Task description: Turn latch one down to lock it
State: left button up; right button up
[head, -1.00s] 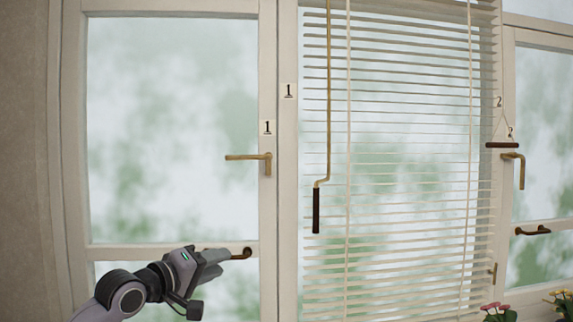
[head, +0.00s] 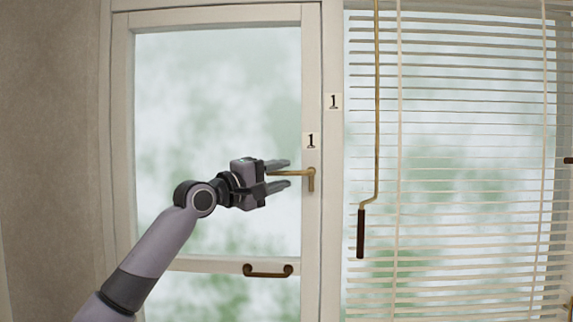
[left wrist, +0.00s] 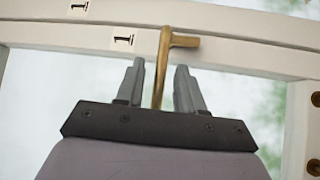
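Latch one (head: 311,178) is a brass lever handle on the left window's frame, just below a "1" label. Its lever points left, level, in the head view. My left gripper (head: 284,174) comes from the left with its fingers above and below the lever. In the left wrist view the latch (left wrist: 181,41) shows with its lever running between the two fingers of the gripper (left wrist: 158,85). The fingers are apart, with a gap on each side of the lever. My right gripper is not in view.
A dark curved pull handle (head: 267,271) is on the lower rail under the arm. White blinds (head: 455,150) with a hanging brass rod (head: 377,120) cover the window to the right. Two "1" labels (head: 333,101) mark the frame parts.

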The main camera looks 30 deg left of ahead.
pick_arm(q)
jog(key=shift+p+x, duration=0.35)
jog(key=shift+x, duration=0.75)
